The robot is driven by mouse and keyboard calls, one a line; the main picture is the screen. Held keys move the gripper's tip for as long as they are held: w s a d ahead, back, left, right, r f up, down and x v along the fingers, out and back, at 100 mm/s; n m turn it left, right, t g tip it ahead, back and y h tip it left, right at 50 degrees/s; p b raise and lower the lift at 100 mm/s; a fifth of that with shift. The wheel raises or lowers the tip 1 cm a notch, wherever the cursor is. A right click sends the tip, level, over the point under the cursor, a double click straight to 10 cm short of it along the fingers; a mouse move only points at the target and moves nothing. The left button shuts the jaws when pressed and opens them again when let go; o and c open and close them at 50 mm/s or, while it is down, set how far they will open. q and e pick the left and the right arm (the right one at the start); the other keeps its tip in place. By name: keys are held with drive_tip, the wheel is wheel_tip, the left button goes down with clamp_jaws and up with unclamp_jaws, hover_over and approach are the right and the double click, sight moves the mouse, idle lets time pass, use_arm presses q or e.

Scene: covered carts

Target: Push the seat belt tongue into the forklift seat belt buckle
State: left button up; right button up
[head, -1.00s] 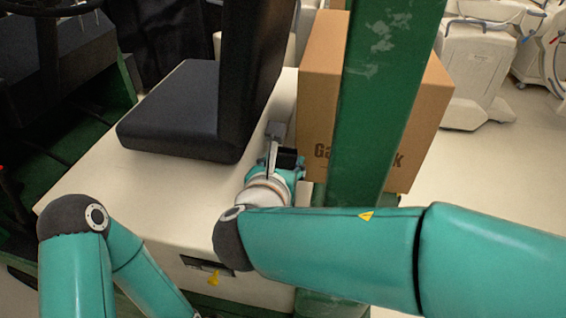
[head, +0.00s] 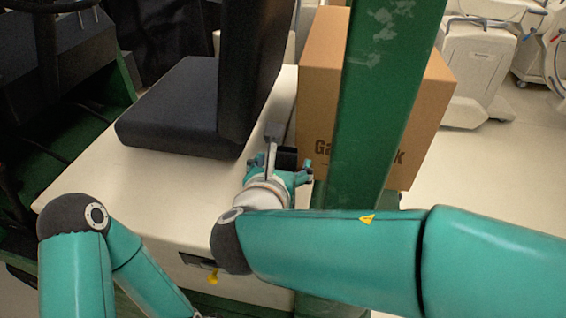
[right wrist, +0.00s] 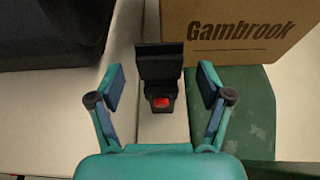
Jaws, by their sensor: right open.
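In the right wrist view, the black buckle (right wrist: 161,102) with its red button sits between the fingers of my right gripper (right wrist: 160,88). A wider dark block (right wrist: 160,63), probably the tongue's body, lies against the buckle's far end; I cannot tell how deep any metal sits. My right gripper is open, one finger on each side, with gaps to the buckle. In the head view it (head: 280,165) is beside the seat, partly hidden by its own wrist, and a grey piece (head: 273,131) shows just beyond it. My left gripper is out of view.
The black seat (head: 180,110) stands left of my right gripper on a pale base (head: 150,200). A green post (head: 375,110) and a cardboard box (head: 320,85) are close on the right. The pale top in front of the seat is clear.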

drive_tip(key=v, duration=1.1)
drive_tip(key=shift+s, duration=0.2)
